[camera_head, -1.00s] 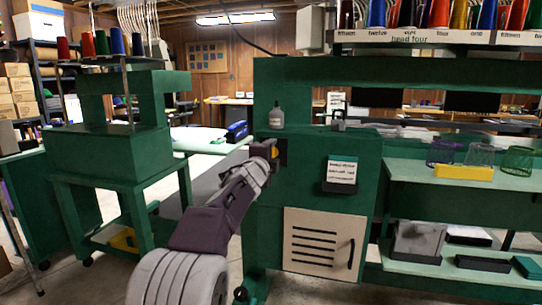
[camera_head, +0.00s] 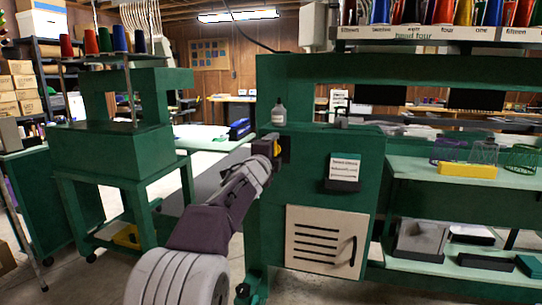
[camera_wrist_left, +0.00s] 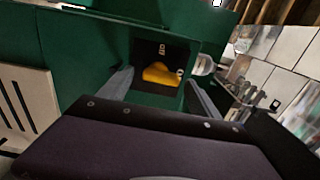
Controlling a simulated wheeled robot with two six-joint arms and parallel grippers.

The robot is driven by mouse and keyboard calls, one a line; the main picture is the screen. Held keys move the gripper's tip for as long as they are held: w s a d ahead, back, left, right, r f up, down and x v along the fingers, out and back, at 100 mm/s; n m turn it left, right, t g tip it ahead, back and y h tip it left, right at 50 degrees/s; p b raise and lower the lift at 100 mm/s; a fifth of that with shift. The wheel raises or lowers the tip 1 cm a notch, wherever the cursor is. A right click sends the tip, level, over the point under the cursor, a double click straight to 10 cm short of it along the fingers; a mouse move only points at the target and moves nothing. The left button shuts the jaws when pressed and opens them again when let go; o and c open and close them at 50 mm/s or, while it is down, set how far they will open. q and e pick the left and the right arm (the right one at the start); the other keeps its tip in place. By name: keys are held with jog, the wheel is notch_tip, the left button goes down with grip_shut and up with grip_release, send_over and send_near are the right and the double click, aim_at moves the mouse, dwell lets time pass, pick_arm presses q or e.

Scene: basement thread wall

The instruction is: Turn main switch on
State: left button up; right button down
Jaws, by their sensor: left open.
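The main switch shows in the left wrist view as a yellow handle (camera_wrist_left: 161,73) on a black plate (camera_wrist_left: 148,50), set in a green machine cabinet. In the head view the switch's yellow part (camera_head: 277,148) is small and partly hidden by my left gripper (camera_head: 265,150). My left gripper is open, and in the left wrist view (camera_wrist_left: 160,80) its two grey fingers stand on either side of the yellow handle. I cannot tell whether they touch it. Small markings on the plate are too blurred to read. My right gripper is not in view.
The green cabinet (camera_head: 310,190) carries a bottle (camera_head: 279,113) on its ledge, a label card (camera_head: 344,168) and a beige vented door (camera_head: 318,240). A yellow box (camera_head: 468,170) sits on the shelf at right. Another green machine (camera_head: 120,150) stands at left. An aisle of floor lies between.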

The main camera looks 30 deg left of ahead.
pick_arm(q)
jog(key=v, duration=0.8)
jog(key=shift+s, duration=0.2)
jog(key=shift+d, duration=0.1)
